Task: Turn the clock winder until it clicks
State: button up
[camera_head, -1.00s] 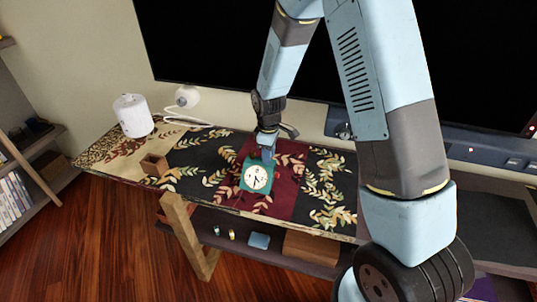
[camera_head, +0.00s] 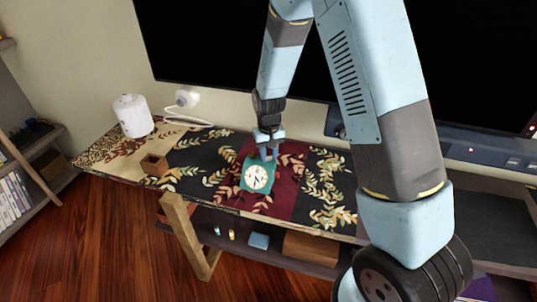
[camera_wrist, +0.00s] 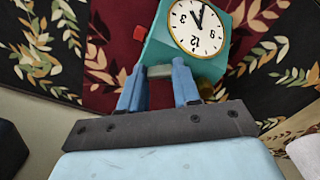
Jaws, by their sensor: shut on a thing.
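The clock is a teal box with a white round face. It sits on the patterned runner, in the head view (camera_head: 257,178) below my gripper and in the wrist view (camera_wrist: 198,62) at the top, its face in sight. A small grey-green winder (camera_wrist: 160,71) sticks out from the clock's side towards my gripper. My gripper (camera_wrist: 157,70) has its two blue fingers on either side of the winder, shut on it. In the head view my gripper (camera_head: 267,153) reaches down at the clock's far side, where the winder is too small to make out. A red knob (camera_wrist: 122,76) shows beside the clock's body.
The patterned runner (camera_head: 212,160) covers the narrow table. A small open wooden box (camera_head: 154,166) and a white cylinder (camera_head: 132,116) stand to the left. A white lamp-like thing (camera_head: 187,97) is by the wall. A large black screen (camera_head: 220,50) stands behind my arm.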

jog(key=m, duration=0.6)
dwell(0.6)
jog(key=o, duration=1.1)
jog(key=shift+c, duration=0.2)
jog(key=shift+r, duration=0.1)
notch_tip(320, 180, up, 14)
jog(key=shift+f, duration=0.25)
